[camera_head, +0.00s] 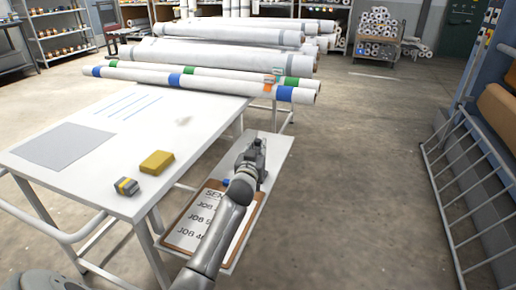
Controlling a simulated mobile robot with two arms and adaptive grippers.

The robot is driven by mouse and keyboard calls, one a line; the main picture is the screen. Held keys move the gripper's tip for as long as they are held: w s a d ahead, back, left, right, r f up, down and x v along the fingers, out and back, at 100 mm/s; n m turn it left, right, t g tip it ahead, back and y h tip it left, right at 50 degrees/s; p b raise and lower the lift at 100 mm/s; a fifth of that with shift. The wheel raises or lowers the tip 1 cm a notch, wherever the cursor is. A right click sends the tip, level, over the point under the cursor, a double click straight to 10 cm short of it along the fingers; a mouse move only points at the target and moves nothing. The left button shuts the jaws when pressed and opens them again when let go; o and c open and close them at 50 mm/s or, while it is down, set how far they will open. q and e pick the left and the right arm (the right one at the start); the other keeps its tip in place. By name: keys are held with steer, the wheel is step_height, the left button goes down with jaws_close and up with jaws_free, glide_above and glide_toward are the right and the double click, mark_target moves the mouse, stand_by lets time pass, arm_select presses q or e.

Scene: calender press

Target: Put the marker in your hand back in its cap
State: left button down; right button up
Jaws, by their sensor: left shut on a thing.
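My left gripper (256,148) is over a narrow white side shelf (275,150) beside the table. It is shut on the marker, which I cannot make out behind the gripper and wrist. A small blue piece (226,182) shows just left of my wrist, at the top of a clipboard; I cannot tell whether it is the cap. The clipboard (186,232) lies on the shelf with a sheet of large printed job lines, partly covered by my left arm. My right gripper is not in view.
The white table (120,140) holds a grey sheet (62,146), a yellow block (157,162) and a grey-and-yellow block (126,187). Long wrapped rolls (220,62) lie across the back. A barred guard (470,190) stands at right. The floor between is clear.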

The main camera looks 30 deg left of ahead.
arm_select(q)
steer(key=shift+f, duration=0.15)
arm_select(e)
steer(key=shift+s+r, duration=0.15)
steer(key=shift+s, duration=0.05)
arm_select(q)
steer(key=c, duration=1.3)
jaws_free()
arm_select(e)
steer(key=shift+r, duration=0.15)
arm_select(q)
steer(key=shift+s, duration=0.15)
steer(key=v, duration=1.1)
steer(key=shift+s+d, duration=0.2)
steer(key=shift+s, duration=0.1)
